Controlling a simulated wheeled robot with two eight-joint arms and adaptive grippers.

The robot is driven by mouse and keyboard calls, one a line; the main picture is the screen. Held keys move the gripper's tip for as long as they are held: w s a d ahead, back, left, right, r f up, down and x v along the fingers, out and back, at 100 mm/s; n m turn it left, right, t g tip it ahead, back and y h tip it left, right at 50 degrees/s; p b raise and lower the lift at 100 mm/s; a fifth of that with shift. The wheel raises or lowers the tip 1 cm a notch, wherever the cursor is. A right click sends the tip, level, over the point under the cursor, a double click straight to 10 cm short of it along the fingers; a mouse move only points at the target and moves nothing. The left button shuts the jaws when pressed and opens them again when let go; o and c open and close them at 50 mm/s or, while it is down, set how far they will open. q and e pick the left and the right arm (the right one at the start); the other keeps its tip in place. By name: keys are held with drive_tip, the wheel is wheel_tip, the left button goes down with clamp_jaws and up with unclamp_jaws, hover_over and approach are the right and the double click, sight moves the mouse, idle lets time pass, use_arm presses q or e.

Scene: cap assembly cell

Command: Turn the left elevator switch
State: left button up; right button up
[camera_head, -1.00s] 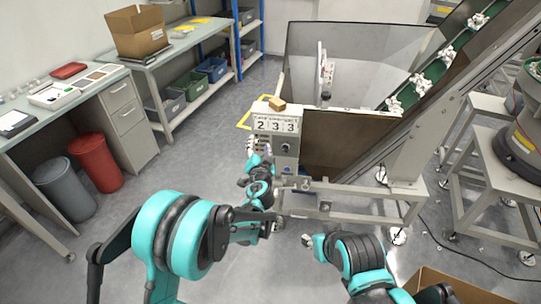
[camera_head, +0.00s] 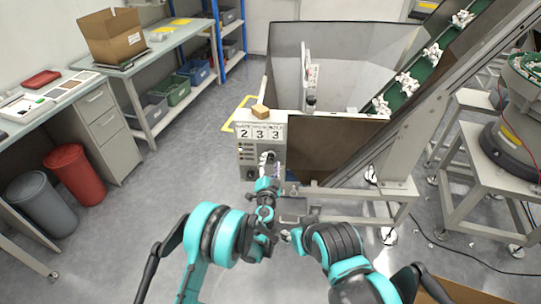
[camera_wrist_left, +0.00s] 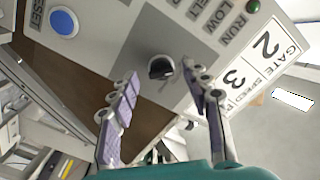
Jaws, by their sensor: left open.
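The control panel (camera_head: 245,155) stands at the front of the hopper and carries a "2 3 3" display. In the left wrist view, a black rotary switch (camera_wrist_left: 160,67) sits on the panel's grey face. My left gripper (camera_wrist_left: 159,76) is open, its two purple-padded fingers pointing at the panel, one on each side of the switch; contact cannot be told. In the head view my left gripper (camera_head: 267,160) is in front of the panel and hides the switch. My right gripper (camera_head: 289,236) is low and well short of the panel; its fingers are too small to read.
A blue button (camera_wrist_left: 64,22) and a green light (camera_wrist_left: 252,6) are on the panel. A small cardboard box (camera_head: 260,111) sits on top of it. The hopper (camera_head: 350,60) and green conveyor (camera_head: 410,90) stand behind.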

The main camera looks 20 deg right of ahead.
use_arm(q)
drive_tip(key=shift+w+d, duration=0.15)
drive_tip(key=shift+w, duration=0.3)
drive_tip(key=shift+s+r, duration=0.1)
drive_tip(key=shift+s, duration=0.05)
drive_tip(key=shift+c, duration=0.4)
clamp_jaws()
